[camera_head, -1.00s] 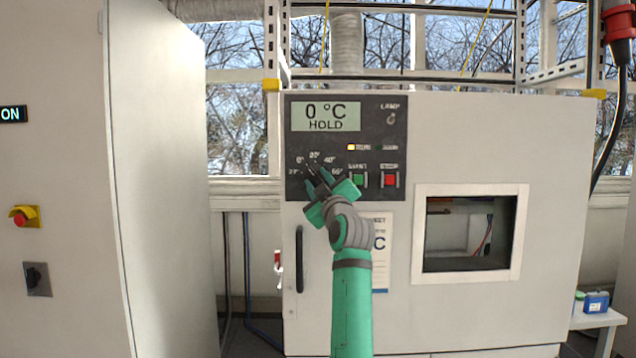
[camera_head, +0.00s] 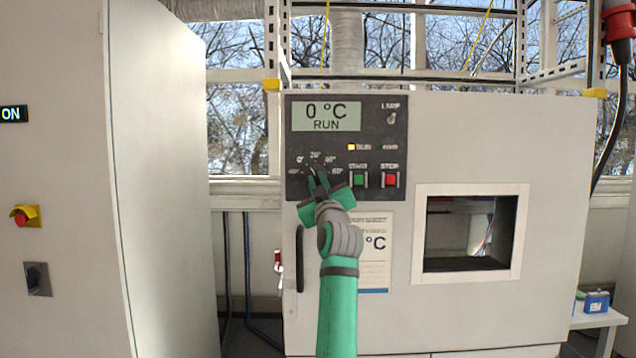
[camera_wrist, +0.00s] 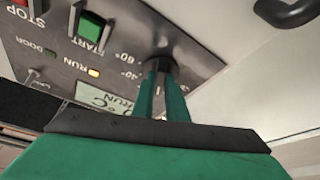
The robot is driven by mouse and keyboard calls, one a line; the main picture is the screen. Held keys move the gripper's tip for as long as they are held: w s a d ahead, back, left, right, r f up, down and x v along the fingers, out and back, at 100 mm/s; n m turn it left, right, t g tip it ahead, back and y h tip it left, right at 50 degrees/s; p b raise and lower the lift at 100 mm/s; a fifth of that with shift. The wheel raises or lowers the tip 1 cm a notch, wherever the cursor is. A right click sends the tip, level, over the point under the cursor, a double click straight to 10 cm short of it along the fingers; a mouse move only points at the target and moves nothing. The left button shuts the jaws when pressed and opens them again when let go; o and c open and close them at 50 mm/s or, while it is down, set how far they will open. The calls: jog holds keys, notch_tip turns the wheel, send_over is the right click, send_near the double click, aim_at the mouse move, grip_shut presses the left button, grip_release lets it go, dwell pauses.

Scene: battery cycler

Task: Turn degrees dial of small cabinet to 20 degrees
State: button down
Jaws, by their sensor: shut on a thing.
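The small cabinet (camera_head: 540,140) is a large white box with a dark control panel (camera_head: 380,112) at its upper left. Its display (camera_head: 326,117) reads 0 °C and RUN. The degrees dial (camera_wrist: 160,64) is a dark knob with marks around it, including 0°, 20°, 40° and 60°. My gripper (camera_head: 318,182) is shut on the dial, its green fingers on either side of the knob in the wrist view (camera_wrist: 163,92). The fingers hide most of the dial in the head view, so its exact pointer setting is hard to read.
The green START button (camera_head: 358,180) and red STOP button (camera_head: 390,180) sit just right of the dial. A vertical door handle (camera_head: 300,258) is below. A tall white cabinet (camera_head: 165,180) stands at the left.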

jog(key=m+h, duration=0.1)
jog(key=m, duration=0.1)
jog(key=m+h, duration=0.1)
jog(key=m, duration=0.1)
jog(key=m+h, duration=0.1)
jog(key=m, duration=0.1)
jog(key=shift+a+m+t, duration=0.3)
jog(key=shift+m+t, duration=0.1)
jog(key=shift+m+h, duration=0.3)
jog(key=shift+h, duration=0.1)
jog(key=c, duration=1.8)
grip_release()
jog(key=shift+o, duration=0.2)
jog(key=shift+f, duration=0.1)
jog(key=v, duration=1)
jog(key=shift+s+f, duration=0.2)
jog(key=shift+s, duration=0.15)
